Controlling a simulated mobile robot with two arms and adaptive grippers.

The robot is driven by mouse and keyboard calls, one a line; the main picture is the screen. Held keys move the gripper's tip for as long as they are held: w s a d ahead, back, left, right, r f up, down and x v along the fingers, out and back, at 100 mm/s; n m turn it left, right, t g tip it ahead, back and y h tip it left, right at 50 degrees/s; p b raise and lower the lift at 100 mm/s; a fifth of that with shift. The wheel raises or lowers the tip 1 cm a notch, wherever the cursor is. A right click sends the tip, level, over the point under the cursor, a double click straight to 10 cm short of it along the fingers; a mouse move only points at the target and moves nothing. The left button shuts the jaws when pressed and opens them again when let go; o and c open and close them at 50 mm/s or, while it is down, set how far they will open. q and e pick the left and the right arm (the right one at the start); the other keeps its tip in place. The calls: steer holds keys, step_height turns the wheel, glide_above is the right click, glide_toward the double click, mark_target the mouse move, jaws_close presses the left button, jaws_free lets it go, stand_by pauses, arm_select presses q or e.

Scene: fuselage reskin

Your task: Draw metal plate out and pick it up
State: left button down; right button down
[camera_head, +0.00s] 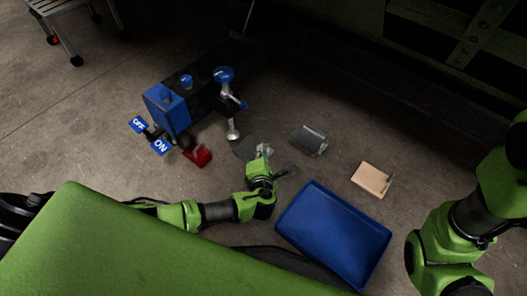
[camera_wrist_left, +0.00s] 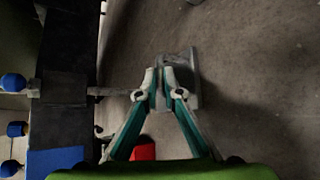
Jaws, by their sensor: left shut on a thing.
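A grey metal plate (camera_head: 244,148) is at the foot of the blue and black machine (camera_head: 166,105), partly covered by my left gripper (camera_head: 264,150). In the left wrist view, my left gripper (camera_wrist_left: 166,80) has its fingers closed together on the near edge of the grey plate (camera_wrist_left: 190,68). The plate extends beyond the fingertips, just above or on the floor; I cannot tell which. The machine's rod-like part (camera_wrist_left: 108,91) points toward the plate. My right arm shows at the right of the head view, but its gripper does not.
A blue tray (camera_head: 335,235) lies right of my left gripper. A red object (camera_head: 198,156) sits by the machine's ON/OFF pedals (camera_head: 160,146). Bare floor lies between these things.

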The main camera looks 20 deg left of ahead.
arm_select(q)
steer(key=shift+f, duration=0.1)
steer(key=c, duration=2.1)
jaws_free()
steer(key=shift+s, duration=0.15)
steer(key=v, duration=0.7)
steer(key=shift+s+d, duration=0.1)
steer(key=shift+s, duration=0.05)
